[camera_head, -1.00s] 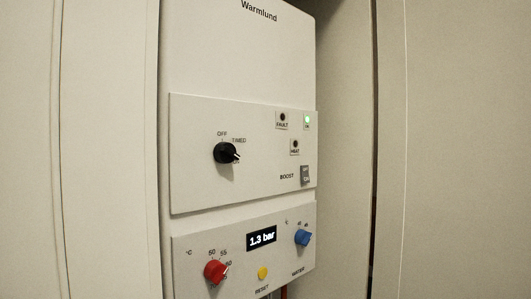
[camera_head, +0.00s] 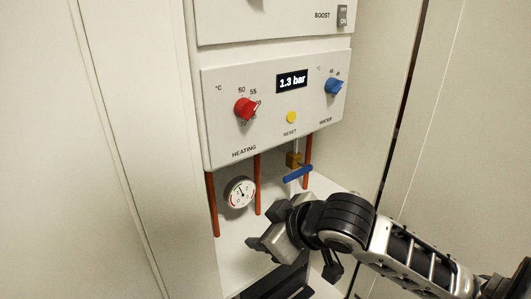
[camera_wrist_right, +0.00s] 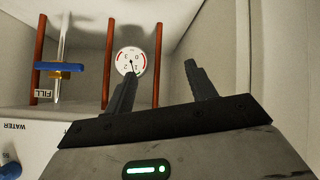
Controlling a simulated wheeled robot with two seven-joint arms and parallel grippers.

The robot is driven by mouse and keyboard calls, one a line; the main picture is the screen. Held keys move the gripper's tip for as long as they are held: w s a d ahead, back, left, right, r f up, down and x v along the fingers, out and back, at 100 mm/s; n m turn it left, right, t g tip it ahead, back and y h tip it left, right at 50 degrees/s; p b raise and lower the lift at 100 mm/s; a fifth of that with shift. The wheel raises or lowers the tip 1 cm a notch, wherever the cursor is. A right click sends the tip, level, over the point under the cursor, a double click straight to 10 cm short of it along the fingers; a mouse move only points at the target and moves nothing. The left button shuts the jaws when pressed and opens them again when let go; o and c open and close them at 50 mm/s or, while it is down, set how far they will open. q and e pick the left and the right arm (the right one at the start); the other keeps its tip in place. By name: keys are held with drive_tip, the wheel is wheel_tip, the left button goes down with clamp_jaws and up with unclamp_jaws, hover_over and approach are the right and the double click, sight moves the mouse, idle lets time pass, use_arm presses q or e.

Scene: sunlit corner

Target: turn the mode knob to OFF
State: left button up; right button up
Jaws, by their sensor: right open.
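The mode knob is almost wholly cut off by the top edge of the head view. Only a dark sliver (camera_head: 257,3) shows there, so its setting cannot be read. My right gripper (camera_head: 262,240) is low in front of the boiler, well below the knob and near the gauge and pipes. In the right wrist view its two dark fingers (camera_wrist_right: 160,75) stand apart with nothing between them. My left gripper is not in view.
The lower panel has a red heating knob (camera_head: 245,109), blue water knob (camera_head: 333,86), yellow reset button (camera_head: 291,117) and display (camera_head: 292,81). Below are a pressure gauge (camera_head: 240,192), copper pipes (camera_head: 212,205) and a blue-handled valve (camera_head: 298,175). Cabinet walls flank both sides.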

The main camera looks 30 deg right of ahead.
drive_tip(key=w+d+r+n+t, duration=0.1)
drive_tip(key=d+r+t, duration=0.1)
drive_tip(key=r, duration=1)
drive_tip(key=w+d+r+n+t, duration=0.1)
drive_tip(key=w+r+t, duration=0.1)
drive_tip(key=r, duration=0.9)
drive_tip(key=s+d+r+m+t+h, duration=0.1)
drive_tip(key=s+r+t, duration=0.1)
drive_tip(key=s+r, duration=0.5)
drive_tip(key=s+d+r+m+t, duration=0.1)
drive_tip(key=s+r+t, duration=0.15)
drive_tip(key=r, duration=0.75)
use_arm(q)
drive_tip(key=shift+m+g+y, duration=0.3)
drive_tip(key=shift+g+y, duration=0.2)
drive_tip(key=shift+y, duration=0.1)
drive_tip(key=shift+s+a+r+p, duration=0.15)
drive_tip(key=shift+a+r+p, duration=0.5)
drive_tip(key=shift+p, duration=1.5)
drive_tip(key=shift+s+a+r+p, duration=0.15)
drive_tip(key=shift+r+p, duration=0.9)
drive_tip(key=shift+p, duration=1.15)
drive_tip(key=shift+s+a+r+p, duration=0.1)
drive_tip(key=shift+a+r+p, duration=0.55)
drive_tip(key=shift+p, duration=1.5)
use_arm(e)
drive_tip(key=w, duration=1.5)
drive_tip(key=shift+r, duration=0.3)
